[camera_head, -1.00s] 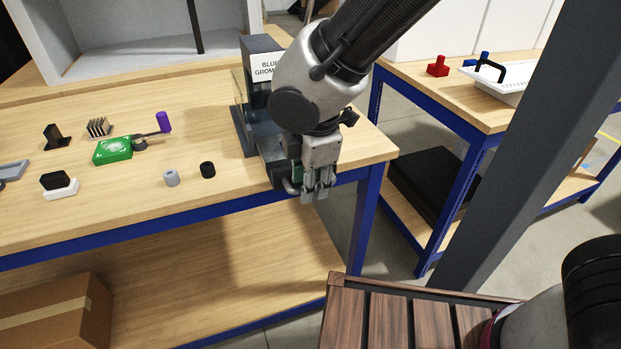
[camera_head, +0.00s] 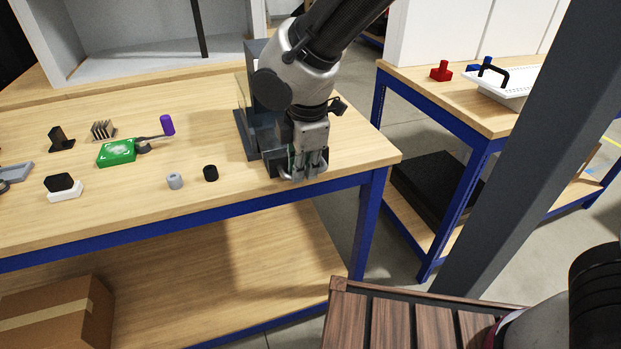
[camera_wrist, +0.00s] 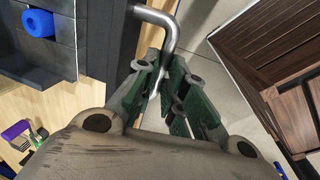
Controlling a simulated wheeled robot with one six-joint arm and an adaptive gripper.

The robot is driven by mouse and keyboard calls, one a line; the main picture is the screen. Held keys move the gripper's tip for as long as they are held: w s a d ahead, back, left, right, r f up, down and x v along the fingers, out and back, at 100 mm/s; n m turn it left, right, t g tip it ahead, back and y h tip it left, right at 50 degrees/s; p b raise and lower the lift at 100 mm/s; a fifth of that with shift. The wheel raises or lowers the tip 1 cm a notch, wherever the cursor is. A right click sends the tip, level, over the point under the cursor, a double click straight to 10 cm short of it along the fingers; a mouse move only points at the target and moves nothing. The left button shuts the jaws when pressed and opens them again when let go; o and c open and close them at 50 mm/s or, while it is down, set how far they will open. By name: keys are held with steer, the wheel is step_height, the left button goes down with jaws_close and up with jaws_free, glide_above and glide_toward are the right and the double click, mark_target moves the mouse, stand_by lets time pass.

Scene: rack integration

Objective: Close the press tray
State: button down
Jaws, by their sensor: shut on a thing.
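The press (camera_head: 247,137) is a dark upright machine near the right end of the wooden table, partly hidden by my arm. Its low dark tray (camera_head: 269,160) lies at its base, on the near side, mostly hidden behind my gripper. In the wrist view the dark tray (camera_wrist: 95,40) has a bent grey metal handle (camera_wrist: 170,25). My gripper (camera_head: 310,170) points down at the tray's front. Its green-padded fingers (camera_wrist: 172,92) are shut on the handle. A blue round part (camera_wrist: 38,22) sits on the dark structure at upper left. How far the tray sticks out is hidden.
A dark post (camera_head: 515,160) stands at right. The table's front right edge is close to my gripper.

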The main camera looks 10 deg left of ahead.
steer(key=w+a, duration=0.1)
steer(key=w, duration=0.2)
steer(key=w+a, duration=0.2)
steer(key=w, duration=0.1)
steer(key=w+a, duration=0.2)
steer(key=w, duration=0.1)
steer(key=shift+a, duration=0.25)
steer(key=c, duration=1.5)
jaws_free()
steer(key=r, duration=0.4)
steer(key=s+d+r, duration=0.1)
steer(key=r, duration=0.3)
steer(key=s+r, duration=0.1)
steer(key=r, duration=0.2)
steer(key=shift+d+r, duration=0.15)
steer(key=shift+r, duration=0.25)
